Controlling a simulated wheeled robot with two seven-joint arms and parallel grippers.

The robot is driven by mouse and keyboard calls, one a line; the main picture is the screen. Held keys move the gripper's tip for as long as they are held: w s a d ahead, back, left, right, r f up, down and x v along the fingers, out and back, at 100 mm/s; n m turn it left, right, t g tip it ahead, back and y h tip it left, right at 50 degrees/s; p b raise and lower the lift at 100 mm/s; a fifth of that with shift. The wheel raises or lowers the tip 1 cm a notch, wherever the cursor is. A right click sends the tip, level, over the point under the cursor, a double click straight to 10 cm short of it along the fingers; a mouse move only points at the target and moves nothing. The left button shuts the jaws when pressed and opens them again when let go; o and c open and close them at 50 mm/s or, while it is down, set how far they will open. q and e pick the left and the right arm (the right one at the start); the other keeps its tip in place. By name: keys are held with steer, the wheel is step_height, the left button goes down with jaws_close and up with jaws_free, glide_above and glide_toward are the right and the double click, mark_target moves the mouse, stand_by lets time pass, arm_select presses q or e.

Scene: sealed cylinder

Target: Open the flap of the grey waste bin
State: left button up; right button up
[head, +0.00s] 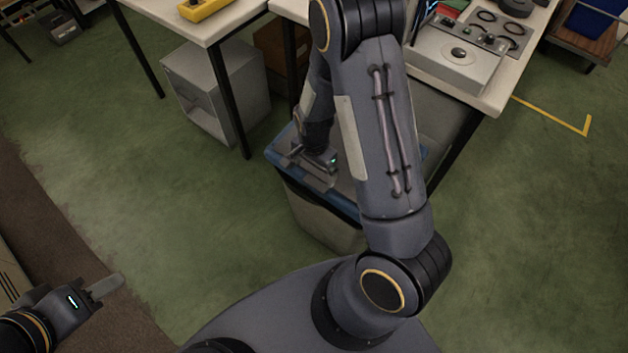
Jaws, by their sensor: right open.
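The grey waste bin (325,226) stands on the floor in front of the tables, with a blue top (284,149). My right arm crosses in front of it and hides much of its top, so I cannot tell how the flap stands. My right gripper (312,176) is open at the left part of the blue top, pointing down; whether it touches the top is unclear. My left gripper (106,287) is at the lower left, far from the bin. Its fingers overlap in this view, so its opening cannot be read.
White tables (207,28) stand behind the bin, with dark legs. A grey open box (213,92) and a brown box (281,50) are beneath. A grey device (456,56) sits on the right table. Green floor is clear left and right of the bin.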

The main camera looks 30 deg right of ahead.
mark_target(314, 185)
step_height(314, 185, down, 7)
steer(key=shift+r, duration=0.15)
steer(key=c, duration=1.4)
steer(key=shift+r, duration=0.15)
